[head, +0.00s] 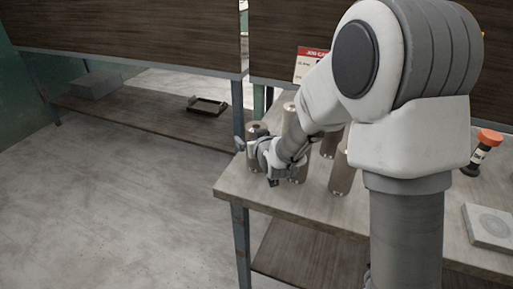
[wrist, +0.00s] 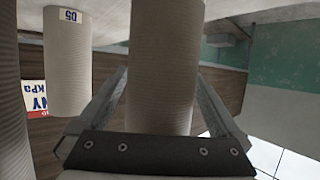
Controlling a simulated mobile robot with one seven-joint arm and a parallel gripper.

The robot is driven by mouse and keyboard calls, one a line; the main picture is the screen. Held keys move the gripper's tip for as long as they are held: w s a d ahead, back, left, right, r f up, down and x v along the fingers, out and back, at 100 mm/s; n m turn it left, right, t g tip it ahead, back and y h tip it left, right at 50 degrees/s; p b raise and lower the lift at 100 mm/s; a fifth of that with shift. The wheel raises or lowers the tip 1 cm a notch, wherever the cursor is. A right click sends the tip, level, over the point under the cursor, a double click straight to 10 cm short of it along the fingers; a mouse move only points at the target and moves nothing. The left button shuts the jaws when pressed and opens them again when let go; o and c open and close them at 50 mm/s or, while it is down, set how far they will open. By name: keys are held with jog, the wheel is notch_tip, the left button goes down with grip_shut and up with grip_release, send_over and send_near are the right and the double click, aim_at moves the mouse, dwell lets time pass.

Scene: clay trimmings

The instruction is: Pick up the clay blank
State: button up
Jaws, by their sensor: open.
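Several grey-brown cylindrical clay blanks stand upright at the table's left end, including one (head: 342,174) to the right of my gripper. My gripper (head: 256,163) is low at the table's left corner, partly hidden by my arm. In the wrist view its open fingers (wrist: 161,78) are on either side of one ribbed clay blank (wrist: 165,40). I cannot tell whether they touch it. Another blank (wrist: 68,70), marked "05", stands to the left in that view. A further blank (wrist: 8,85) shows at the far left edge. Which blank the task means is not clear.
The table (head: 300,205) also holds an orange-capped dark bottle (head: 482,152) and a grey square block (head: 490,226) at the right. A red-and-white sign (head: 310,64) stands behind the blanks. A dark tray (head: 207,105) lies on a low shelf at the back. The floor at left is clear.

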grip_shut()
jog(key=shift+r, duration=0.15)
dwell(0.4)
